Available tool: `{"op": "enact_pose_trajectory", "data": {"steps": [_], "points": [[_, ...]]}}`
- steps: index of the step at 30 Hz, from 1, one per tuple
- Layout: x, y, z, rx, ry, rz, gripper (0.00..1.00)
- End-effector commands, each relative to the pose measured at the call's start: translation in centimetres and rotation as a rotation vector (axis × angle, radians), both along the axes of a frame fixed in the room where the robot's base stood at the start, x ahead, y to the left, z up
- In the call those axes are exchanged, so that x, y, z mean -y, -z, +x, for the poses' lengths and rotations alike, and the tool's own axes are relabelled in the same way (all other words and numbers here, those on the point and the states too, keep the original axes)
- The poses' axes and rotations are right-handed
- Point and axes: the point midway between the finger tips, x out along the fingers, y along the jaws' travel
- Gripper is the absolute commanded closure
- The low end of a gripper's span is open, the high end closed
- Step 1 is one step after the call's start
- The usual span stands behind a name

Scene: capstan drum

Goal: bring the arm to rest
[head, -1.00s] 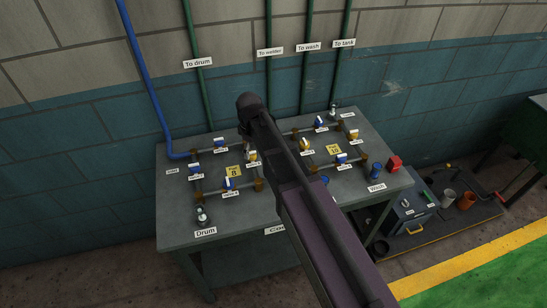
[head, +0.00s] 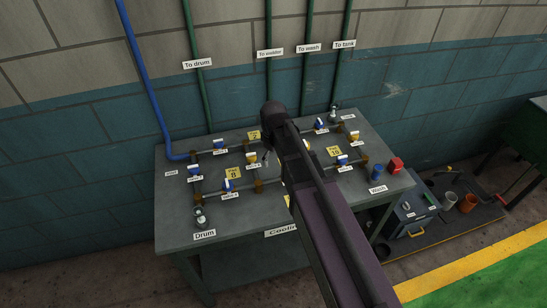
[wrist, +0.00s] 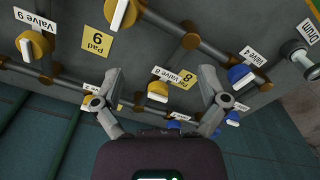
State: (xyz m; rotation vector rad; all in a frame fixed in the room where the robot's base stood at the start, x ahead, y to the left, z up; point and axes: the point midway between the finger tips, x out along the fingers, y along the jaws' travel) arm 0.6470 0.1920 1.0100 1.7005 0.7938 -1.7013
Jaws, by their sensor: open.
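My arm (head: 325,215) reaches up from the bottom of the head view across the table, and its dark rounded joint (head: 273,114) hangs over the back middle. My gripper is mostly hidden behind the arm there. In the wrist view my gripper (wrist: 162,76) is open, its two fingers apart with nothing between them in their grip. A yellow valve with a white handle, valve 8 (wrist: 158,90), shows between the fingers. I cannot tell how far off it is.
The grey table (head: 225,219) carries pipes, blue and yellow valves, and yellow pads such as pad 8 (wrist: 186,82). Vertical pipes run up the wall behind. A dark toolbox (head: 411,214) sits on the floor.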

Motion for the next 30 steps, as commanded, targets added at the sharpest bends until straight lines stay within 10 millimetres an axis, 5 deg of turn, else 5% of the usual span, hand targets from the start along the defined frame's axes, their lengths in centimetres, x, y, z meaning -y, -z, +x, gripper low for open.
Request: {"op": "enact_pose_trajectory", "data": {"steps": [14, 30], "points": [[1.2, 0.0, -0.5, 0.0, 0.041, 0.0, 0.07], [15.0, 0.0, -7.9, 0.001, 0.637, 0.0, 0.07]]}}
